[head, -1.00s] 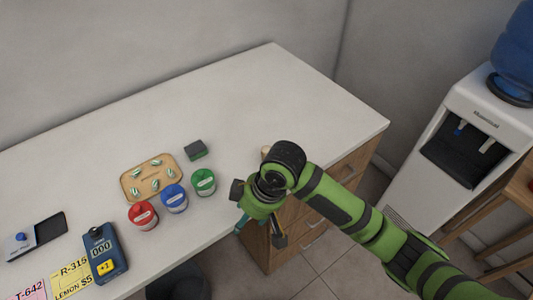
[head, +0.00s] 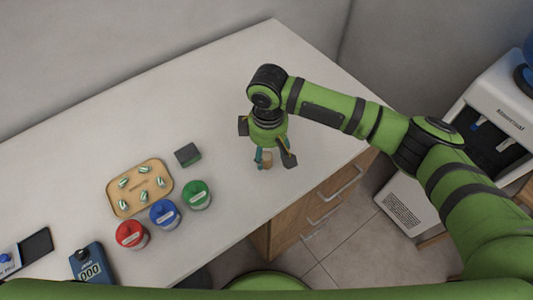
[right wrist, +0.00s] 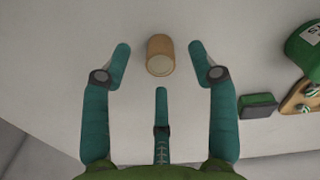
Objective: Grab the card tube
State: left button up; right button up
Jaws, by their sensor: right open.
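The card tube (right wrist: 160,55) is a short tan cylinder standing on the white counter. In the right wrist view it sits at the top middle, just past and between the spread fingertips. In the head view the card tube (head: 267,160) shows small and partly hidden between the fingers. My right gripper (head: 272,160) points down at the counter around the tube, open and empty. In the right wrist view my right gripper (right wrist: 162,62) shows teal fingers apart from the tube. My left gripper is not in view.
A dark green-sided block (head: 188,154), a tan tray (head: 116,203) with several capsules, and green (head: 197,195), blue (head: 165,214) and red (head: 132,235) jars stand left of the gripper. A blue counter device (head: 88,265) is at lower left. The counter's back is clear.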

aim_at(266, 156)
jog(key=f, duration=0.2)
jog(key=shift+w+a+f+p, duration=0.2)
jog(key=shift+f+p, duration=0.15)
jog(key=shift+p, duration=0.05)
jog(key=shift+w+f, duration=0.1)
jog(key=shift+f, duration=0.7)
jog(key=c, duration=0.6)
jog(key=shift+c, duration=1.2)
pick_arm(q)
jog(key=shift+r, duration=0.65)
pick_arm(e)
jog(key=shift+r, duration=0.1)
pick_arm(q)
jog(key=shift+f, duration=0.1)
pick_arm(e)
jog(key=shift+r, duration=0.1)
